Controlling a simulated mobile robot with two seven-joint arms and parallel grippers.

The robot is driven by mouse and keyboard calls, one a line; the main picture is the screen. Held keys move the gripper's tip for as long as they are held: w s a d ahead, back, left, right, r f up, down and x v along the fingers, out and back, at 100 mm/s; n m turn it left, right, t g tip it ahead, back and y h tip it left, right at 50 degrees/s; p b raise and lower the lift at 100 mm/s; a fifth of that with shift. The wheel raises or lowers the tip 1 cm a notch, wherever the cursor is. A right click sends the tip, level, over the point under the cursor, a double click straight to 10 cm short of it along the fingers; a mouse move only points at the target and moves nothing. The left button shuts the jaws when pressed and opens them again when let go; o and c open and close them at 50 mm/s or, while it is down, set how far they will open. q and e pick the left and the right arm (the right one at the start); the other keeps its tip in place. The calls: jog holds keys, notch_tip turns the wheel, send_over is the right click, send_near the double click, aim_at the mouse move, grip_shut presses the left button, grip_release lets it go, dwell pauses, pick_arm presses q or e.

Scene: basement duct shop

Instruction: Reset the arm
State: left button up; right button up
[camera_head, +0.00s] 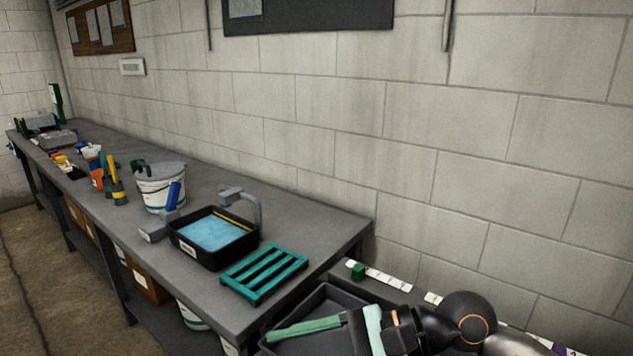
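My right arm comes in from the lower right, dark with orange rings. Its gripper (368,330) is at the bottom edge, over a black tray on the side surface. A pale teal piece and a dark piece show at its front end. A long green strip (303,330) lies just left of the gripper, over the tray; I cannot tell if the gripper touches or holds it. The fingertips are not clear enough to show whether they are open or shut. My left gripper is not in view.
A grey workbench (330,228) runs along the block wall. It carries a teal slatted rack (264,273), a black basin of blue water (212,236), a white bucket (160,187) and several tools. The black tray (322,292) and a small green cube (357,271) are near my arm.

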jog(key=w+d+r+m+t+y, duration=0.25)
jog(key=r+m+t, duration=0.35)
jog(key=m, duration=0.3)
jog(key=w+d+r+m+t+y, duration=0.1)
jog(key=r+m+t+y, duration=0.35)
jog(key=m, duration=0.55)
jog(key=w+d+f+m+t+h, duration=0.1)
jog(key=w+d+m+t+h, duration=0.1)
jog(key=d+m+t+h, duration=0.45)
jog(key=w+d+f+m+t+h, duration=0.1)
jog(key=w+m+t+h, duration=0.2)
jog(key=m, duration=0.6)
jog(key=d+f+m+g+h, duration=0.3)
jog(key=d+f+m+h, duration=0.75)
jog(key=f+m, duration=0.4)
jog(key=s+d+f+m+g+h, duration=0.1)
jog(key=s+d+f+m+g, duration=0.2)
jog(key=s+f+m+g, duration=1.35)
jog(key=s+a+f+n+t+y+b, duration=0.1)
jog(key=a+f+n+t, duration=0.1)
jog(key=f, duration=0.7)
jog(key=a+f+n+t+y+b, duration=0.1)
jog(key=f+n+t, duration=0.4)
jog(key=f, duration=0.5)
jog(key=shift+s+a+t+b, duration=0.35)
jog(key=shift+a+t+b, duration=0.4)
jog(key=shift+a+b, duration=0.05)
